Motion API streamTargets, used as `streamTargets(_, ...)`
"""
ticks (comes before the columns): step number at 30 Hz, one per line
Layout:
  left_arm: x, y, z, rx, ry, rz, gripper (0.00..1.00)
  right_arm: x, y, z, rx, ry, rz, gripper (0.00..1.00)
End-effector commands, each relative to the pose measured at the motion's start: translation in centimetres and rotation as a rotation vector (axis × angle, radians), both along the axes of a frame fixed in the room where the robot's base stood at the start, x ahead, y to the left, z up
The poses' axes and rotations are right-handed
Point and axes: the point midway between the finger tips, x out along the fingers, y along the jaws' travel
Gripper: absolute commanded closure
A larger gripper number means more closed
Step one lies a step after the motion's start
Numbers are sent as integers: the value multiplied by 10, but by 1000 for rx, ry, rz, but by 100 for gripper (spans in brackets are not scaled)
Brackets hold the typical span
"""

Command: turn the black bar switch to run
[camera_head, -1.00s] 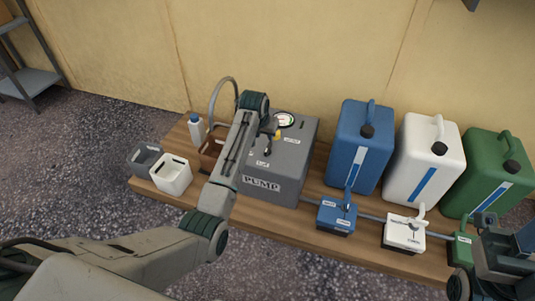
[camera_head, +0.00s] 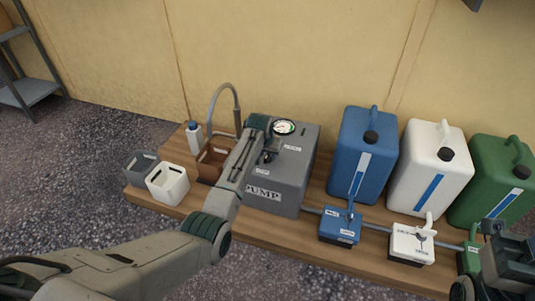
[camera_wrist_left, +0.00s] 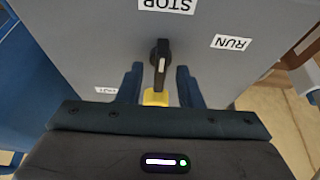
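The black bar switch (camera_wrist_left: 160,62) is on the grey face of the pump box (camera_wrist_left: 90,40), with a white line along it. The pump box (camera_head: 277,198) stands on the bench in the head view. My left gripper (camera_wrist_left: 160,72) is open, one finger on each side of the bar's near part, with visible gaps. A yellow piece (camera_wrist_left: 155,97) shows between the fingers. The STOP label (camera_wrist_left: 168,5) lies beyond the bar and the RUN label (camera_wrist_left: 232,43) to its right, both upside down. In the head view my left gripper (camera_head: 268,155) hides the switch. My right gripper (camera_head: 505,265) is at the lower right, fingers unclear.
A round gauge (camera_head: 284,127) is on top of the pump. Blue (camera_head: 362,150), white (camera_head: 434,165) and green (camera_head: 490,185) canisters stand right of it. Small blue (camera_head: 340,227) and white (camera_head: 412,245) valve boxes sit in front. White (camera_head: 168,184) and grey containers stand left.

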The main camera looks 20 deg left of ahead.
Motion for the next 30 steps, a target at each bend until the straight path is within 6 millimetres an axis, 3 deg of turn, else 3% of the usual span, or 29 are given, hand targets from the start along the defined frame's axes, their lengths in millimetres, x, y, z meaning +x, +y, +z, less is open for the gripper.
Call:
streamTargets(2, 0, 0, 0, 0, 0, 0, 67, 0, 0, 1, 0, -1, 0, 64)
streamTargets(7, 0, 0, 0, 0, 0, 0, 99, 0, 0, 1, 0, -1, 0, 64)
streamTargets(8, 0, 0, 0, 0, 0, 0, 100, 0, 0, 1, 0, -1, 0, 64)
streamTargets(20, 0, 1, 3, 0, 1, -50, 100, -1, 0, 12, -7, -5, 6, 64)
streamTargets(30, 0, 3, 6, 0, 3, -287, 100, -3, -1, 35, -37, 20, 31, 64)
